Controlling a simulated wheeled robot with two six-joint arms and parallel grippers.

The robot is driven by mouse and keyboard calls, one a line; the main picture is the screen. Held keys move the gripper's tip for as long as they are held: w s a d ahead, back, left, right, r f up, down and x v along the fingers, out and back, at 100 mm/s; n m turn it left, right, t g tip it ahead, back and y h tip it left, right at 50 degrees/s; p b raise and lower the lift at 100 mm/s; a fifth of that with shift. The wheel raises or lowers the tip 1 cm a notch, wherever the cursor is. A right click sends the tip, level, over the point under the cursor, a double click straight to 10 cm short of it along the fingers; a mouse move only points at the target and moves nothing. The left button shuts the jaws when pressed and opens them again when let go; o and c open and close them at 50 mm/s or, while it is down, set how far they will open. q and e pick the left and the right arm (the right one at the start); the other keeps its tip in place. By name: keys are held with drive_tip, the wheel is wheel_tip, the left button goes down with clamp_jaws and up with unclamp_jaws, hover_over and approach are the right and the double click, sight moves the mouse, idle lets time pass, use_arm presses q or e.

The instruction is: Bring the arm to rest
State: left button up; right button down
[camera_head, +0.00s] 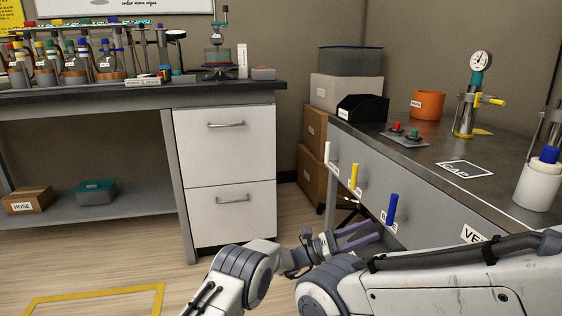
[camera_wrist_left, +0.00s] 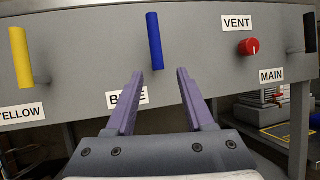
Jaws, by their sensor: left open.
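My left gripper (camera_head: 373,233) is in front of the grey panel on the right bench, at the lower middle of the head view. Its purple fingers are apart with nothing between them, as the left wrist view (camera_wrist_left: 160,74) also shows. The blue handle (camera_head: 391,209) stands upright on the panel, just beyond the fingertips; in the left wrist view the blue handle (camera_wrist_left: 154,42) is above the gap between them. I cannot tell the exact distance, but no finger is around it. My right gripper is not in view.
A yellow handle (camera_head: 354,176) and a white handle (camera_head: 328,152) stick out of the same panel. A red VENT knob (camera_wrist_left: 249,47) is to the right of the blue handle. A white drawer cabinet (camera_head: 224,160) stands left; bare floor (camera_head: 100,260) lies in front of it.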

use_arm(q)
drive_tip(key=s+a+f+m+y, duration=0.3)
drive_tip(key=s+a+y, duration=0.2)
drive_tip(key=a+y, duration=0.3)
drive_tip(key=s+a+f+m+y, duration=0.35)
drive_tip(key=a+y, duration=0.25)
drive_tip(key=a, duration=0.3)
drive_tip(key=s+a+m+t+y, duration=0.2)
drive_tip(key=s+a+m+y, duration=0.4)
drive_tip(key=a, duration=0.7)
drive_tip(key=s+a+m+t+y, duration=0.1)
drive_tip(key=s+a+m+y, duration=0.25)
drive_tip(key=s+a, duration=0.75)
drive_tip(key=s+d+r+m+g+h+p, duration=0.1)
drive_tip(key=s+d+r+m+p, duration=0.3)
drive_tip(key=s+d+r+p, duration=0.3)
drive_tip(key=s+d+r+m+g+p, duration=0.1)
drive_tip(key=s+d+r+m+p, duration=0.3)
drive_tip(key=r, duration=0.6)
wheel_tip(320, 180, up, 37)
drive_tip(key=p, duration=3.7)
drive_tip(key=shift+w+f, duration=0.15)
drive_tip(key=shift+w, duration=0.05)
